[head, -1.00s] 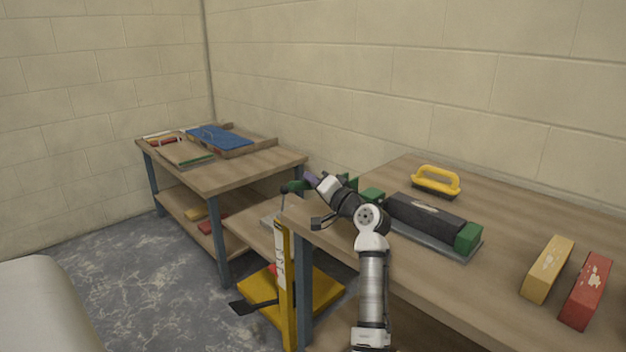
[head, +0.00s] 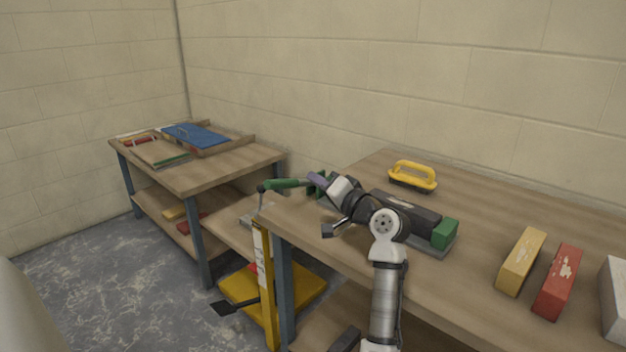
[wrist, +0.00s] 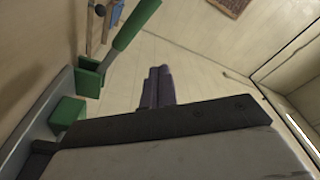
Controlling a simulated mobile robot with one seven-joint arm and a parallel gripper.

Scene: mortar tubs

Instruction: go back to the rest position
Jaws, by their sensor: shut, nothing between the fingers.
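My gripper (head: 315,178) is in the head view, at the left end of the near workbench, above its top. Its purple-grey fingers are shut together with nothing between them. They also show side by side in the wrist view (wrist: 157,86), pointing into free space. My arm passes in front of the dark bar with green end blocks (head: 412,213) and hides part of it. A green-handled tool (head: 288,184) is just left of the fingers in the head view; I cannot tell whether they touch there. In the wrist view the green handle (wrist: 134,24) is apart from the fingers.
The near workbench (head: 480,210) holds a yellow-handled float (head: 413,175), a yellow block (head: 521,262), a red block (head: 556,282) and a grey block (head: 614,300). A second bench (head: 215,175) stands at the left. A yellow upright (head: 264,290) stands by the near bench's left leg.

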